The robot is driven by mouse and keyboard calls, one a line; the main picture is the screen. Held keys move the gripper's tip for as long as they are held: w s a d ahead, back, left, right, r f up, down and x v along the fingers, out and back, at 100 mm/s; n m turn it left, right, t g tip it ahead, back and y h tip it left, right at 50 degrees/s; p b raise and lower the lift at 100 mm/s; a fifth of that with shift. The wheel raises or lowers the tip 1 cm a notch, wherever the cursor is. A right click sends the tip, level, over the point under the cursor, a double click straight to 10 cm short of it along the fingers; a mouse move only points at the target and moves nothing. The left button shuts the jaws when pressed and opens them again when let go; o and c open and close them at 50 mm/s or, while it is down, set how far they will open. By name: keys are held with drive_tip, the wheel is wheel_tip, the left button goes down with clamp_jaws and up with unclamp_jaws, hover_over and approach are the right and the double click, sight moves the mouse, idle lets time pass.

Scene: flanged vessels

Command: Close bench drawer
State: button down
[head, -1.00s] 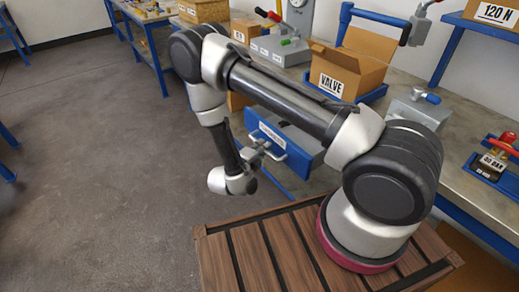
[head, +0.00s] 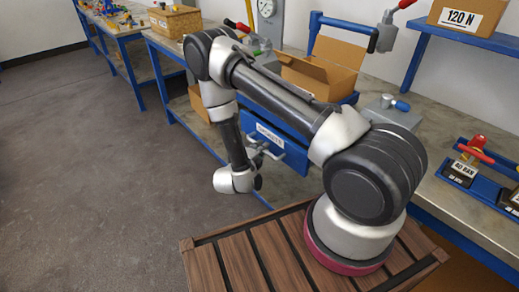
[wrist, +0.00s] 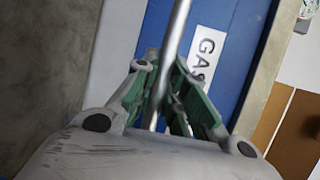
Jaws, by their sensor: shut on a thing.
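The bench drawer has a blue front (head: 294,153) with a white label, partly readable as gaskets, and a metal bar handle. In the head view it is under the bench top, behind my arm, which hides how far it stands out. My gripper (head: 256,154) is at the handle. In the wrist view the handle (wrist: 178,35) runs down between the green-padded fingers of my gripper (wrist: 163,88), which are shut on it. The blue front (wrist: 240,65) and part of its label lie just beyond the fingertips.
The bench top (head: 436,193) carries an open cardboard box (head: 325,70), a grey device with a blue knob (head: 400,105) and a red-handled valve (head: 475,147). A shelf at right holds a box marked 120 N (head: 462,17). Floor (head: 90,190) at left is clear.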

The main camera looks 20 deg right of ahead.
drive_tip(key=shift+d, duration=0.2)
drive_tip(key=c, duration=1.5)
unclamp_jaws()
drive_tip(key=shift+o, duration=0.2)
drive_tip(key=shift+a, duration=0.2)
drive_tip(key=v, duration=1.1)
drive_tip(key=shift+s+a, duration=0.15)
drive_tip(key=shift+s, duration=0.1)
drive_tip(key=shift+r, duration=0.1)
